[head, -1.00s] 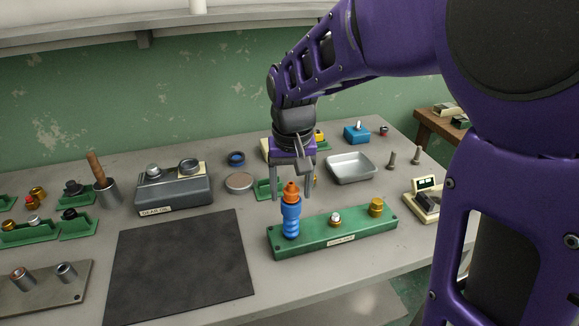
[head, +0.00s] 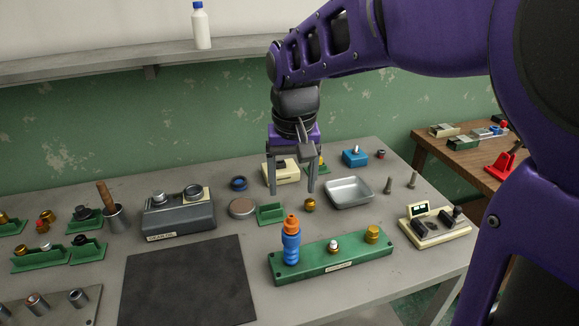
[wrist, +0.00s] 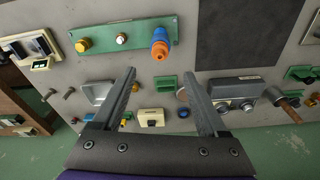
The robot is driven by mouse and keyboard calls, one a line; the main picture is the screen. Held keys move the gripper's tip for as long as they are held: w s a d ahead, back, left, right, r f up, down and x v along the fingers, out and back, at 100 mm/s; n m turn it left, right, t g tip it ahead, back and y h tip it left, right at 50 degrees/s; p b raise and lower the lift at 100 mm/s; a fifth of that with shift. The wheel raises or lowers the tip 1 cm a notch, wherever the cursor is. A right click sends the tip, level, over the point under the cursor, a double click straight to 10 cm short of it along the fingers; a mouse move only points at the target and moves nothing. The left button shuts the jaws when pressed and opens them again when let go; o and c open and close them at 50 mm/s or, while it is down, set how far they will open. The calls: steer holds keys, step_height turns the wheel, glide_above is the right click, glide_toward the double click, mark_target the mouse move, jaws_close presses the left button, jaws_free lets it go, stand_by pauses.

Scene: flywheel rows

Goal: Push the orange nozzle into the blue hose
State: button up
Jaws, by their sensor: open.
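The orange nozzle (head: 291,225) stands upright at the top of the blue hose (head: 291,250), touching it. How deep it sits inside is hard to tell. The hose stands at the left end of a green block (head: 335,257). My gripper (head: 291,192) is open and empty, with its fingertips above and apart from the nozzle. In the wrist view, the nozzle (wrist: 160,48) and blue hose (wrist: 159,33) show beyond the gap between my fingertips (wrist: 160,73).
A white-tipped fitting (head: 333,246) and a brass fitting (head: 372,234) share the green block. A dark mat (head: 187,282) lies to the left. A metal tray (head: 349,192), a grey gear-oil box (head: 179,212) and a small meter (head: 435,226) stand around.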

step_height(320, 180, up, 6)
glide_above(291, 216)
steer(key=s, duration=0.2)
steer(key=shift+s+d, duration=0.1)
steer(key=shift+s, duration=0.05)
steer(key=shift+f, duration=0.15)
steer(key=c, duration=0.3)
steer(key=f+m, duration=0.1)
steer(key=f, duration=0.1)
steer(key=w+f+m+g, duration=0.1)
steer(key=f+m, duration=0.1)
steer(key=w+f+m, duration=0.1)
steer(key=f, duration=0.1)
steer(key=shift+w+f+m, duration=0.1)
steer(key=shift+m, duration=0.3)
jaws_close()
steer(key=shift+w+f, duration=0.1)
steer(key=shift+f, duration=0.5)
steer(key=shift+f+b, duration=0.65)
steer(key=shift+f, duration=2)
